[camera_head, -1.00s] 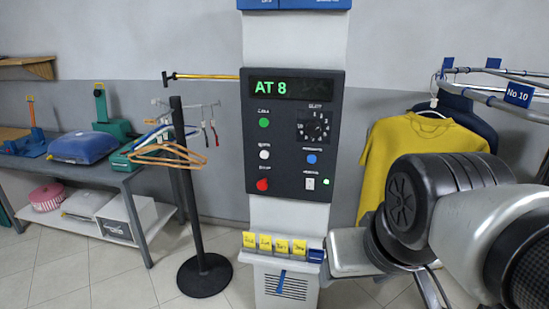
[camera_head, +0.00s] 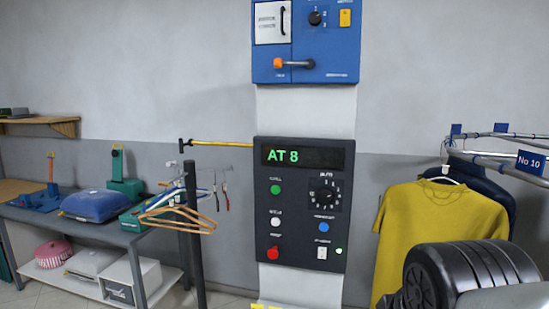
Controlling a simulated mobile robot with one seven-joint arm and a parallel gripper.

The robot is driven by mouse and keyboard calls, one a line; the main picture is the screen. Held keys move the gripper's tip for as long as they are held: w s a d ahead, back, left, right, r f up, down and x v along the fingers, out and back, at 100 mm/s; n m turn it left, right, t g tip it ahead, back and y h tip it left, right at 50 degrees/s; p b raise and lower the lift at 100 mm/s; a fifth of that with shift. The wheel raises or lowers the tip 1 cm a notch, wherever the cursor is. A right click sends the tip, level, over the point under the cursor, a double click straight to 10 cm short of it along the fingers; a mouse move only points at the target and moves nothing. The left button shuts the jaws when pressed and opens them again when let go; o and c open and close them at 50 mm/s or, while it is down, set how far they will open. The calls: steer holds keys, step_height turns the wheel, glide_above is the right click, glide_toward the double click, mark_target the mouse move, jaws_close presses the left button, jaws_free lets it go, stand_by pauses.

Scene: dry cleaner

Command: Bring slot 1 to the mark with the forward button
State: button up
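The dark control panel (camera_head: 260,220) is on a pale column in the middle. Its display (camera_head: 307,156) reads "AT 8" in green. On its left side are a green button (camera_head: 275,189), a white button (camera_head: 275,222) and a red button (camera_head: 272,253). The labels are too blurred to read. A "No 10" tag (camera_head: 531,162) hangs on the rail at right.
A blue box (camera_head: 345,63) with a knob and orange-tipped lever is above the panel. A yellow shirt (camera_head: 436,225) hangs from the rail (camera_head: 495,155). A black post (camera_head: 196,240) with hangers (camera_head: 172,217) stands left, before a grey table (camera_head: 88,216).

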jaws_close()
stand_by(1.5)
